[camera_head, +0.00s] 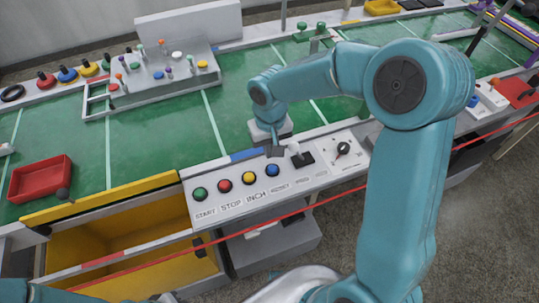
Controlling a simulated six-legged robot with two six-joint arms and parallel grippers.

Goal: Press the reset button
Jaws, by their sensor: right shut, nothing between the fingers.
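The blue button (272,170) is the rightmost of a row of round buttons on the sloped grey control panel (235,207). The label below it seems to read RESET, though it is small. The yellow INCH button (249,179), red STOP button (224,186) and green START button (199,194) sit to its left. My right gripper (277,150) points down just behind and above the blue button. It is shut and empty. I cannot tell a small gap from contact with the panel. My left gripper is out of view; only a bit of my arm shows at bottom left.
A joystick (296,150) and a dial (343,149) stand right of the buttons. A red cord (225,238) runs along the front. A yellow bin (120,235) is at left, a red tray (41,178) behind it. The green table (180,125) has clear room.

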